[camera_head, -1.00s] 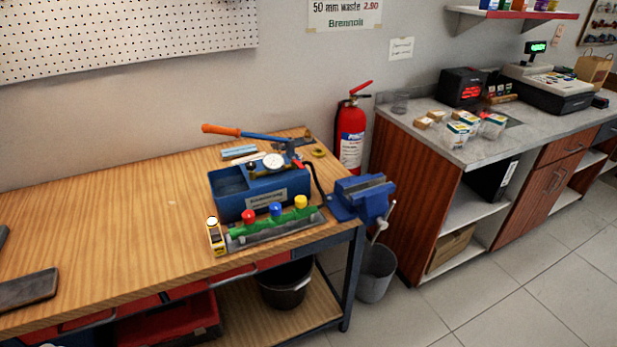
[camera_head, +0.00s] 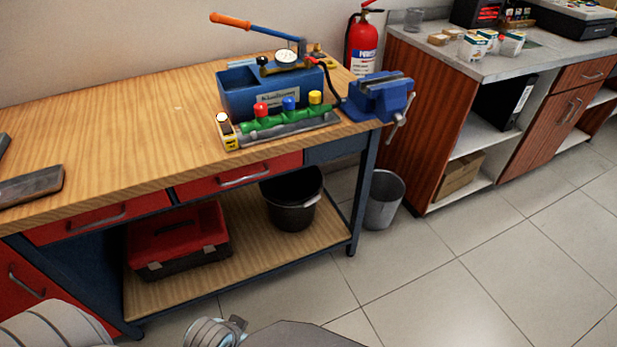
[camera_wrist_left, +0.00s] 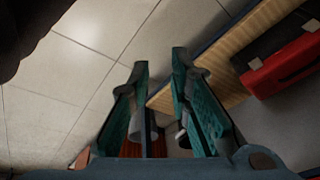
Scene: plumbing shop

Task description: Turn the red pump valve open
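The blue test pump (camera_head: 240,99) stands on the right part of the workbench, with a round white gauge (camera_head: 287,56) and an orange-handled lever (camera_head: 232,20). A small red part (camera_head: 311,61), seemingly the pump valve, shows right of the gauge; its setting is too small to tell. In front is a green manifold (camera_head: 276,121) with red (camera_head: 260,109), blue and yellow caps. My left gripper (camera_wrist_left: 160,68) is open and empty in the left wrist view, below bench-top height and away from the pump. My right gripper is not in view.
A yellow device (camera_head: 227,132) stands left of the manifold and a blue vise (camera_head: 378,97) sits at the bench corner. A red toolbox (camera_head: 178,241) and black bucket (camera_head: 291,200) are on the lower shelf. A grey bin (camera_head: 384,199) stands on the floor. The left bench top is mostly clear.

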